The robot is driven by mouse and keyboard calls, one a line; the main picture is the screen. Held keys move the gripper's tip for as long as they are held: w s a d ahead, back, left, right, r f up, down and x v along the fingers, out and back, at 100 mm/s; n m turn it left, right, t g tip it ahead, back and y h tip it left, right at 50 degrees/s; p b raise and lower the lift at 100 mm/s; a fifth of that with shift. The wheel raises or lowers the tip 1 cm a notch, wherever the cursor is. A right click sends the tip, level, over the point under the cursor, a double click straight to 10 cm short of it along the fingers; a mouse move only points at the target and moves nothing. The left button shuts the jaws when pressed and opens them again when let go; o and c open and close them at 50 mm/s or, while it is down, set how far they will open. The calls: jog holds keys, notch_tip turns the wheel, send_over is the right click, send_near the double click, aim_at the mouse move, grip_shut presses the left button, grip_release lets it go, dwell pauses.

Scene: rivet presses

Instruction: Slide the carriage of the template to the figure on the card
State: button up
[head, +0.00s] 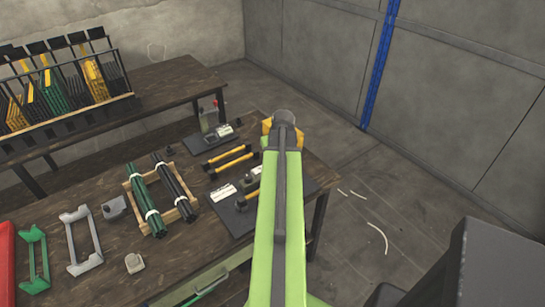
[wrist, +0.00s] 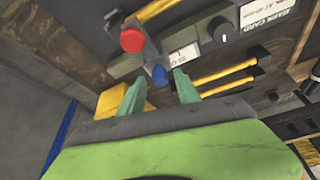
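My gripper (wrist: 161,74) is open, its two green fingers apart in the wrist view. A blue knob (wrist: 158,76) appears between the fingertips, and I cannot tell whether either finger touches it. A red knob (wrist: 131,40) stands beyond it, next to a yellow bar (wrist: 157,10). A grey-green body behind the blue knob bears a white label (wrist: 185,55) and a black knob (wrist: 222,28). In the head view my arm hides the gripper and part of the dark plate (head: 222,217).
Two yellow bars (head: 229,157) lie beside a rack of green and black rods (head: 148,205). A small press with a red top (head: 209,117) stands at the back. Grey (head: 84,240) and green (head: 35,260) frames lie left.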

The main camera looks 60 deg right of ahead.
grip_shut()
dwell(1.2)
